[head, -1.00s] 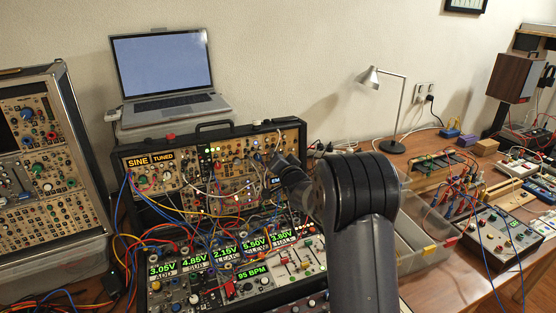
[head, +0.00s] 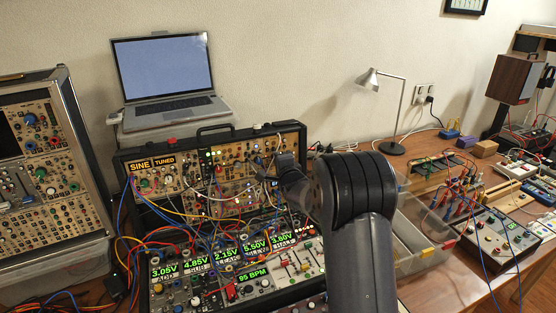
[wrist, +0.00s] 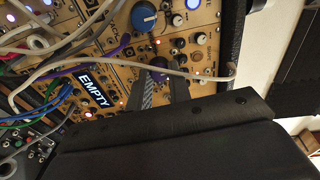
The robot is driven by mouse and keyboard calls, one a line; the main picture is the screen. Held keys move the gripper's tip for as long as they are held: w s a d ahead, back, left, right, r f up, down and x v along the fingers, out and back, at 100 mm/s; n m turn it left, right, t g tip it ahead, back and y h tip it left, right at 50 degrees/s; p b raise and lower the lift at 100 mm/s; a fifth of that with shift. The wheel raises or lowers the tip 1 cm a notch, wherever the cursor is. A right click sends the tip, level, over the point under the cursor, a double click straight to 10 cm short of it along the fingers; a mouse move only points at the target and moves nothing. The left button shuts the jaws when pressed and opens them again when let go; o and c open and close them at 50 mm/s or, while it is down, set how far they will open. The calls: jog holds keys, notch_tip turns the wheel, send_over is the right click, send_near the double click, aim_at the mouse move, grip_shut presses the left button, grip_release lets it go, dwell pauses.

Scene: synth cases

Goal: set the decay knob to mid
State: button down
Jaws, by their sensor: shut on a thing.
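My gripper (wrist: 161,78) is at the tan synth panel (wrist: 112,52) in the wrist view, its two fingers on either side of a small dark purple knob (wrist: 158,64). The fingers are shut on this knob and partly cover it. No label for it is readable, so I cannot tell its name or its pointer angle. In the head view my gripper (head: 273,172) reaches the right part of the upper synth case (head: 214,131); the knob is hidden there.
A large blue knob (wrist: 144,16) sits above the fingers. A grey cable (wrist: 205,75) crosses the panel close to them. A display reading EMPTY (wrist: 97,89) is to the left. Many patch cables hang over the lower case. A laptop (head: 163,70) stands behind.

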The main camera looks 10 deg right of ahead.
jog(key=shift+m, duration=0.3)
jog(key=c, duration=1.3)
grip_release()
jog(key=s+d+r+b, duration=0.1)
jog(key=s+b, duration=0.1)
jog(key=s, duration=0.8)
jog(key=shift+s, duration=0.35)
jog(key=shift+w, duration=0.1)
